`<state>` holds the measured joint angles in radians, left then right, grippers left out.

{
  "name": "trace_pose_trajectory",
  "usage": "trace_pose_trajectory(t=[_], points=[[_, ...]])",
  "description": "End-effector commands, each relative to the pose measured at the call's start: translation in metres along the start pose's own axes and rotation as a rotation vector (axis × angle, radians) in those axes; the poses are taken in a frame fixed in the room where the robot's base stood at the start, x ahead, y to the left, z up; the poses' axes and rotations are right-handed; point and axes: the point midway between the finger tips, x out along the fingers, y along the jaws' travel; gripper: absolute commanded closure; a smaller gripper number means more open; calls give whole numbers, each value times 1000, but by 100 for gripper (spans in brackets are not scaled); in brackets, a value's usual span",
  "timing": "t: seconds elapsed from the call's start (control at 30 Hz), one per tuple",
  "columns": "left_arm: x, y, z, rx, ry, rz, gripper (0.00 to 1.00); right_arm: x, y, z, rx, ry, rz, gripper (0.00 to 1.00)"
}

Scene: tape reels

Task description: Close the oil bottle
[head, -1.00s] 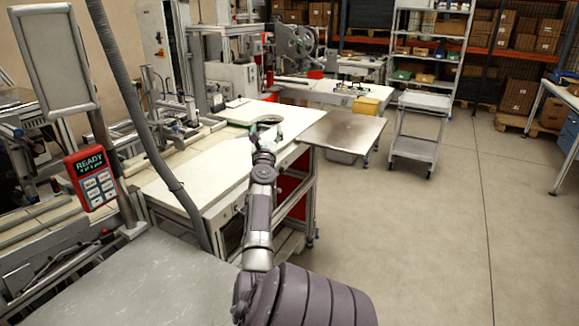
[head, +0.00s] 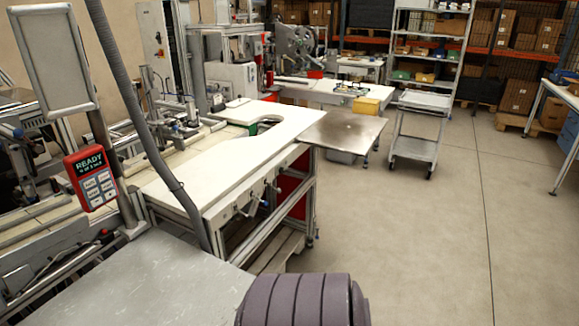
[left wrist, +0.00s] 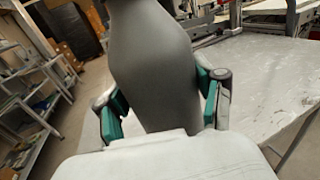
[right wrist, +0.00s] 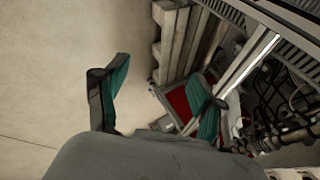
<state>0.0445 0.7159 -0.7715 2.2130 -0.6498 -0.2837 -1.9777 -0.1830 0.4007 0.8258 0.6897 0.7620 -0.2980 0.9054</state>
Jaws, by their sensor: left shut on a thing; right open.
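In the left wrist view my left gripper (left wrist: 161,108) is shut on a large smooth grey bottle-like body, which I take to be the oil bottle (left wrist: 150,55). Its green pads press on both sides of the narrower part. The bottle's far end runs out of the picture, and I cannot make out a cap or an opening. In the right wrist view my right gripper (right wrist: 160,102) is open, with nothing between its fingers, beside a bench's lower frame and above the floor. Neither gripper nor the bottle shows in the head view.
A grey metal tabletop (head: 150,285) fills the lower left. A white workbench (head: 215,165) with a curved cutout stands ahead. A red keypad reading READY (head: 90,180) hangs at left. A grey cart (head: 415,135) stands farther back. The floor at right (head: 450,230) is clear.

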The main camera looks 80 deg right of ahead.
Motion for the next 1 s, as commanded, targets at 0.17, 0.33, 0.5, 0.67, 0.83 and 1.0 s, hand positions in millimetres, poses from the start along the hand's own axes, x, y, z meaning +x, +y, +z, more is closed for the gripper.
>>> trace_pose_trajectory(t=[0.17,0.33,0.5,0.67,0.83,1.0], points=[[0,0,1,1,-2,0,100,-6,121,106,-736,-164,152,31],[0,0,1,1,-2,0,100,-41,231,191,-1416,-387,170,31],[0,0,1,1,-2,0,100,-88,318,252,-1959,-605,69,31],[0,0,1,1,-2,0,100,-120,365,283,-2257,-732,-46,31],[0,0,1,1,-2,0,100,-133,381,294,-2365,-777,-102,31],[0,0,1,1,-2,0,100,-133,381,294,-2369,-778,-104,31]])
